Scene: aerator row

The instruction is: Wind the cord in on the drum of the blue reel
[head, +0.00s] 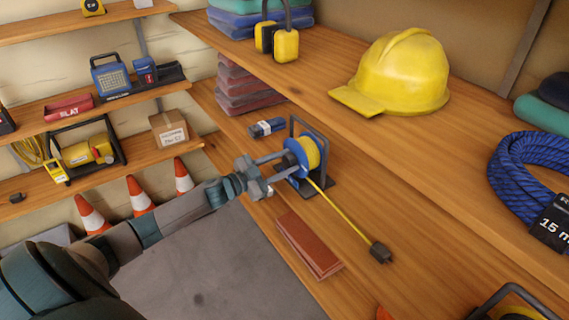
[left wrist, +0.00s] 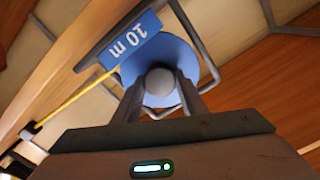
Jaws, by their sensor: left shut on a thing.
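The blue reel (head: 296,159) with yellow cord on its drum stands in a dark frame on the wooden shelf in the head view. The yellow cord (head: 341,211) runs out straight to a dark plug (head: 380,253) lying on the shelf. My left gripper (head: 284,165) reaches in from the left and is shut at the reel's near face. In the left wrist view, its fingers close on a round grey knob (left wrist: 160,80) in front of the blue disc (left wrist: 184,56). My right gripper is not in view.
Reddish-brown boards (head: 309,244) lie near the reel, towards the shelf's front edge. The upper shelf holds a yellow hard hat (head: 402,75) and coiled blue rope (head: 527,176). Traffic cones (head: 140,196) stand at left.

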